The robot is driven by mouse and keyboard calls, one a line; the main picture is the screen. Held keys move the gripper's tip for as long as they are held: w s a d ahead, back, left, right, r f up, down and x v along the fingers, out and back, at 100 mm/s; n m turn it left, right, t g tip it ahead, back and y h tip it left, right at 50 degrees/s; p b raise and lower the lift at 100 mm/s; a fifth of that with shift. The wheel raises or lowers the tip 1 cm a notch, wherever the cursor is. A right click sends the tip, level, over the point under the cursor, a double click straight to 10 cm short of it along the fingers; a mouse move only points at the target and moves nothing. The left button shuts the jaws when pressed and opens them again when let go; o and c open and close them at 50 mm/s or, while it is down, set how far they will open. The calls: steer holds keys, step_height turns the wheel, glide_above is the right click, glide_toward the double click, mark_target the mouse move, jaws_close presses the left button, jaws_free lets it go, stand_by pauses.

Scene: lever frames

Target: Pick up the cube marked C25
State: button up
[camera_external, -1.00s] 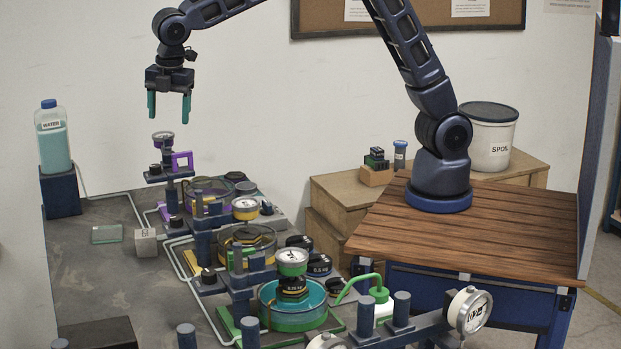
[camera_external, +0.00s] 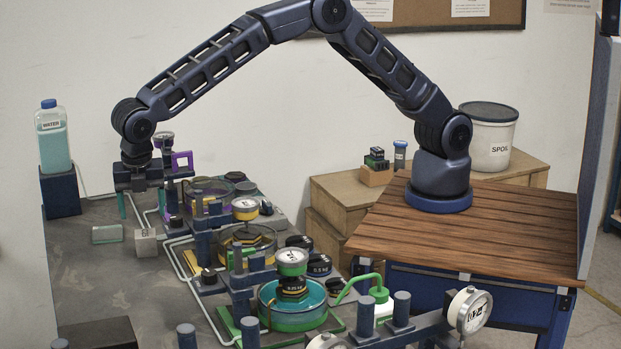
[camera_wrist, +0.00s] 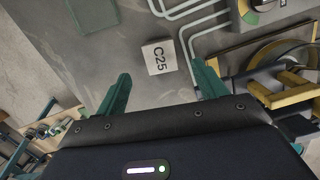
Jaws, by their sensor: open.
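The cube marked C25 (camera_wrist: 160,56) is pale grey-white with dark lettering. It sits on the grey bench top in the wrist view, ahead of my fingers and between their lines. In the external view the cube (camera_external: 146,243) stands on the bench just below my gripper (camera_external: 141,205). My gripper, with two green fingers, is open and empty, pointing down above the cube and apart from it. In the wrist view its fingers (camera_wrist: 162,88) are spread wider than the cube.
A flat greenish glass block (camera_external: 107,234) lies left of the cube. Pale tubing (camera_external: 165,234) runs close on its right. Rigs with dials and a purple bracket (camera_external: 182,162) stand to the right. A water bottle (camera_external: 53,140) stands behind left.

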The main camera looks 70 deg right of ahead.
mark_target(145, 234)
steer(key=shift+w+d+f, duration=0.1)
steer(key=shift+d+f, duration=0.05)
steer(key=shift+f, duration=1.85)
steer(key=shift+w+d+f, duration=0.1)
steer(key=shift+d+f, duration=0.05)
steer(key=shift+f, duration=1.8)
steer(key=c, duration=1.2)
